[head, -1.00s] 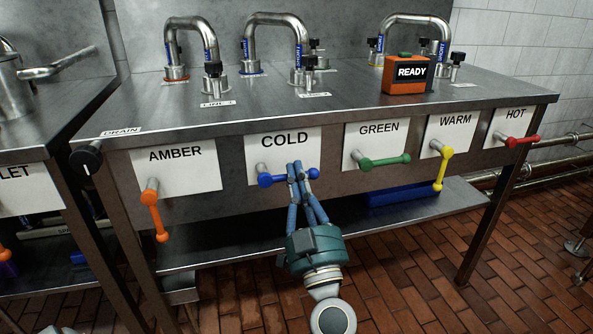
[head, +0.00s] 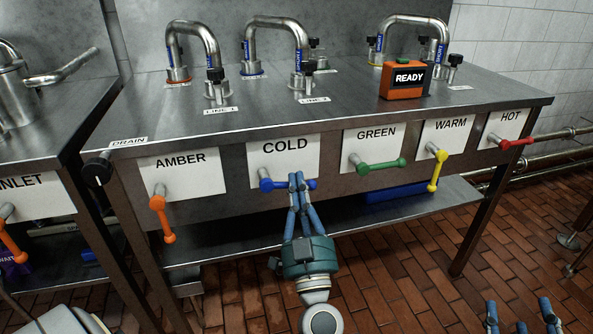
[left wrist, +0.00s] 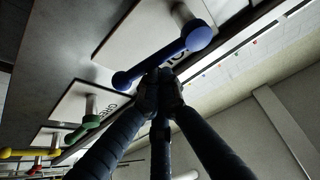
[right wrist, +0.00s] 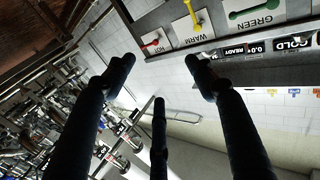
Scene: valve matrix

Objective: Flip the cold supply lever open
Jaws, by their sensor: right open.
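The blue cold lever (head: 271,184) lies level below the COLD label (head: 285,148) on the bench front. It also shows in the left wrist view (left wrist: 197,39), crossing above the fingertips. My left gripper (head: 297,178) is at the lever's right half, its fingers drawn together around the bar; the fingers hide part of it. In the left wrist view the fingertips (left wrist: 160,88) meet at the bar. My right gripper (head: 523,318) is open and empty at the bottom right, away from the bench; its spread fingers show in the right wrist view (right wrist: 160,80).
The orange amber lever (head: 162,217) hangs down left of the cold one. The green lever (head: 382,166), yellow warm lever (head: 437,172) and red hot lever (head: 516,142) are to the right. A READY box (head: 404,80) stands on the bench. A lower shelf (head: 240,243) runs underneath.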

